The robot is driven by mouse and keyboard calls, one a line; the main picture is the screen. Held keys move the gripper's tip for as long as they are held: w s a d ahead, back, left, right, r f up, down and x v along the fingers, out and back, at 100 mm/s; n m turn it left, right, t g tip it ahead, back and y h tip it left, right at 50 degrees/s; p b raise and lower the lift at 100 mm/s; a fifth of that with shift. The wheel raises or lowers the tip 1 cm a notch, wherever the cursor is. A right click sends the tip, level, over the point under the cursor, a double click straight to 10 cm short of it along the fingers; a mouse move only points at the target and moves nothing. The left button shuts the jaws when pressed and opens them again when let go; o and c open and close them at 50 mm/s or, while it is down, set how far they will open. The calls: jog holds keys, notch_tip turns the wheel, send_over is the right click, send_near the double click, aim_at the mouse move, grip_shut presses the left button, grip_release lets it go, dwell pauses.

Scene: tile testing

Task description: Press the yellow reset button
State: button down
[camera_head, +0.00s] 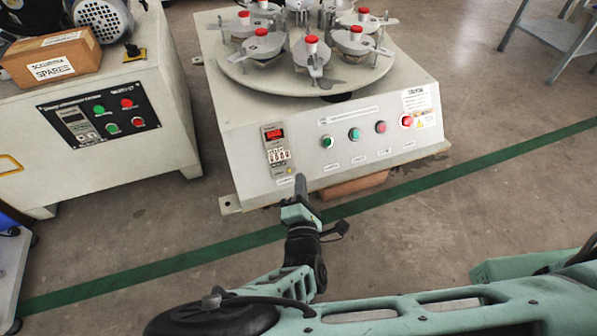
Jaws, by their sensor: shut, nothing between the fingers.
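A small yellow button (290,171) sits at the lower right of the grey counter panel (267,157) on the front face of the tile testing machine (233,160). The panel has a red digital display and a row of white counter wheels above the button. My gripper (300,177) is shut and empty, pointing away from me toward the machine's front. Its fingertips appear just below and right of the yellow button. I cannot tell from this view whether they touch the panel.
To the right of the panel are a green button (327,141), a teal button (354,134), a red button (381,127) and a red knob (406,121). Another machine (165,140) with a cardboard box (52,60) stands at left. The floor (440,220) in front is open.

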aim_at(289, 171)
jog(key=shift+f, duration=0.1)
dwell(0.3)
jog(key=shift+w+a+f+b, duration=0.3)
jog(key=shift+w+f+b, duration=0.6)
jog(key=shift+w+b, duration=0.25)
jog(key=shift+w+a+f+b, duration=0.35)
jog(key=shift+w+f+b, duration=0.6)
jog(key=shift+b, duration=0.25)
jog(key=shift+w+a+f+b, duration=0.3)
jog(key=shift+w+f+b, duration=0.55)
jog(key=shift+w+b, duration=0.3)
jog(key=shift+w+a+f+p, duration=0.1)
jog(key=shift+w+f+p, duration=0.2)
jog(key=shift+w+f, duration=0.15)
jog(key=shift+w, duration=0.05)
jog(key=shift+s, duration=0.1)
dwell(0.4)
jog(key=shift+s+r+p, duration=0.45)
jog(key=shift+r+p, duration=0.05)
jog(key=shift+p, duration=0.65)
